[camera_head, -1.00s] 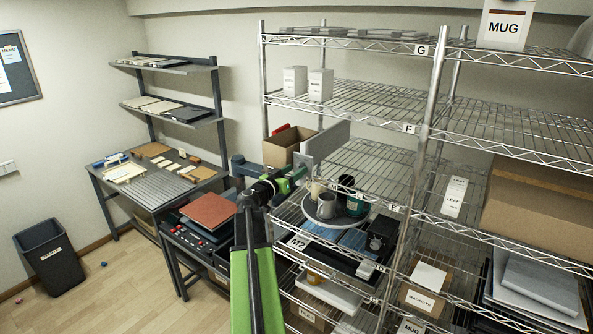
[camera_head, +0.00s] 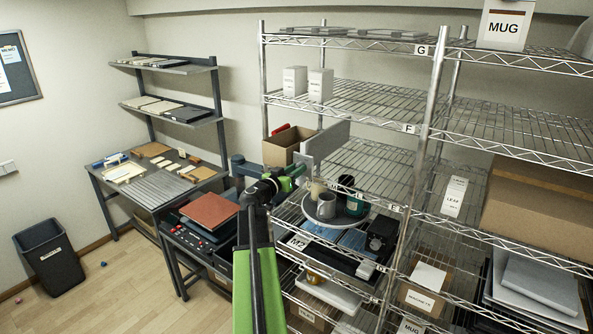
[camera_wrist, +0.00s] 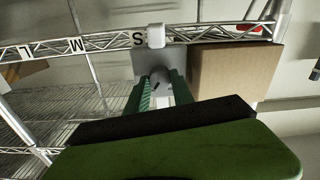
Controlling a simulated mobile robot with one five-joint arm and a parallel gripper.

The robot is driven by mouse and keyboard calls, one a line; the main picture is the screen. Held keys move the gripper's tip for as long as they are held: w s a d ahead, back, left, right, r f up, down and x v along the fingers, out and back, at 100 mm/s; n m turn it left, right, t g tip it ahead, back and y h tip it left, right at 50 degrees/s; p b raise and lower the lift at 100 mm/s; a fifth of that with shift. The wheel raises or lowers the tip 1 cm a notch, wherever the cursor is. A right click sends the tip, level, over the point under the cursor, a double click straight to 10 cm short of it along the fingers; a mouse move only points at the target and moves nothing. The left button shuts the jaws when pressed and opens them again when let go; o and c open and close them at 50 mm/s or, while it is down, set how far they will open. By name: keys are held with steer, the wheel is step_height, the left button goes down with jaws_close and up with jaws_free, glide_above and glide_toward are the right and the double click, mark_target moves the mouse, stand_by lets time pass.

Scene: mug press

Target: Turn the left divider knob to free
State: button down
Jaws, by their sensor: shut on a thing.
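A grey divider plate (camera_head: 327,141) stands upright at the left end of the middle shelf; it also shows in the wrist view (camera_wrist: 143,62). A pale round knob (camera_wrist: 160,74) is on the plate's near side, with a small dark mark below it. My gripper (camera_head: 299,172) is at the plate's near edge. In the wrist view its two green fingers (camera_wrist: 161,80) are shut on the knob, one on each side. The fingers hide the knob's sides, and I cannot tell its setting. A white clip (camera_wrist: 156,36) sits on the shelf rail above, by the S label.
An open cardboard box (camera_head: 283,149) stands close to the plate; its flat side is right of the fingers in the wrist view (camera_wrist: 233,72). Below my gripper, a round tray (camera_head: 322,219) holds a mug (camera_head: 326,206) and other items. The wire shelf (camera_head: 375,165) right of the plate is clear.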

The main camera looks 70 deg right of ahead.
steer(key=shift+n, duration=0.3)
steer(key=n, duration=1.3)
steer(key=shift+n, duration=0.3)
stand_by(0.4)
steer(key=c, duration=1.1)
jaws_free()
steer(key=shift+a, duration=0.1)
